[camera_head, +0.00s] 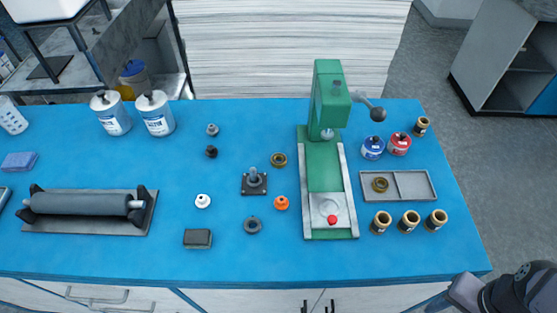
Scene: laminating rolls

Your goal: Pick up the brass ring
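A second, similar brass-coloured ring (380,184) lies in the left compartment of the grey divided tray (417,199). Nothing touches either ring from above. Part of my arm shows at the lower right corner, beyond the table's front edge. I cannot make out my gripper's fingers in this view.
The green press (325,170) stands between the two rings, its lever reaching right. Several brass-topped jars (409,221) stand before the tray. The front table strip is mostly clear.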

